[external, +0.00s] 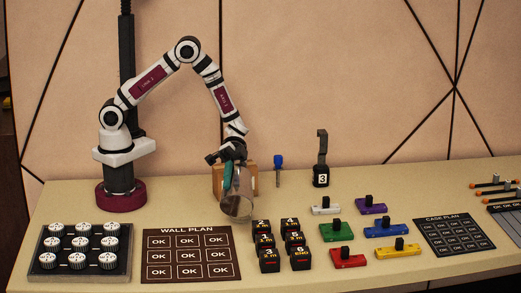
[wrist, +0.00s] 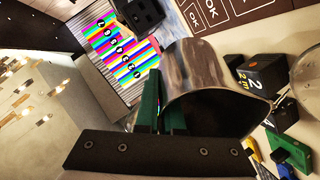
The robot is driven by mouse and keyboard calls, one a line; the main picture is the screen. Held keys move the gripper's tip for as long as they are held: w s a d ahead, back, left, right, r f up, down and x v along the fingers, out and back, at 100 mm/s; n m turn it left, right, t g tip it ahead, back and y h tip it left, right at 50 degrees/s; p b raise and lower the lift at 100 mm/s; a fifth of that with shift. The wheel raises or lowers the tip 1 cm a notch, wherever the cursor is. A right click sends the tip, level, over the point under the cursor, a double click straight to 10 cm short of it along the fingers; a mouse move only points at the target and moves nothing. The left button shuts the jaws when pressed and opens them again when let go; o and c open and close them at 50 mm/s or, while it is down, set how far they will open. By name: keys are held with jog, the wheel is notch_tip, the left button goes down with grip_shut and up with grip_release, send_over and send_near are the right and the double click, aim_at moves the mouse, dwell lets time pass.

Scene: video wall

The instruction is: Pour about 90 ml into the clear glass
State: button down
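A shiny metal jug (external: 238,204) hangs tilted from my gripper (external: 228,174) in the external view, its wide mouth towards the front and low over the table. In the wrist view the jug (wrist: 190,68) fills the centre, with its dark open mouth facing down and right. My gripper's green fingers (wrist: 162,108) stand close together against the jug's side and appear shut on it; the exact grip point is hidden. No stream of liquid is visible.
A wooden block (external: 251,178) stands behind the jug. Several black numbered blocks (external: 265,261) stand close at front right, with coloured blocks (external: 336,230) beyond. The wall plan card (external: 160,269) and a tray of discs (external: 40,266) lie at left. A striped panel (wrist: 98,35) shows in the wrist view.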

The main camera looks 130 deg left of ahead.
jog(key=shift+a+r, duration=0.15)
jog(key=shift+r, duration=0.05)
jog(key=shift+s+a+r+t+h, duration=0.4)
jog(key=shift+s+a+t+h, duration=0.1)
jog(key=shift+a+h, duration=0.2)
dwell(1.2)
jog(key=shift+d+r, duration=0.1)
jog(key=shift+r, duration=0.05)
jog(key=shift+h, duration=0.3)
dwell(0.5)
jog(key=shift+w+d+f+g+y, duration=0.35)
jog(key=shift+w+d+y, duration=0.05)
jog(key=shift+d+y, duration=0.2)
jog(key=shift+w+d+f+g+y, duration=0.35)
jog(key=shift+d+y, duration=0.15)
jog(key=shift+d, duration=0.1)
jog(key=shift+f, duration=0.2)
jog(key=shift+w+d+f+g+y, duration=0.1)
jog(key=shift+d+f+g+y, duration=0.05)
jog(key=shift+f+g+y, duration=0.3)
jog(key=shift+w+d+f+g+y, duration=0.15)
jog(key=shift+f+g+y, duration=0.1)
jog(key=shift+f+y, duration=0.3)
jog(key=shift+r+y, duration=0.1)
jog(key=shift+y, duration=0.2)
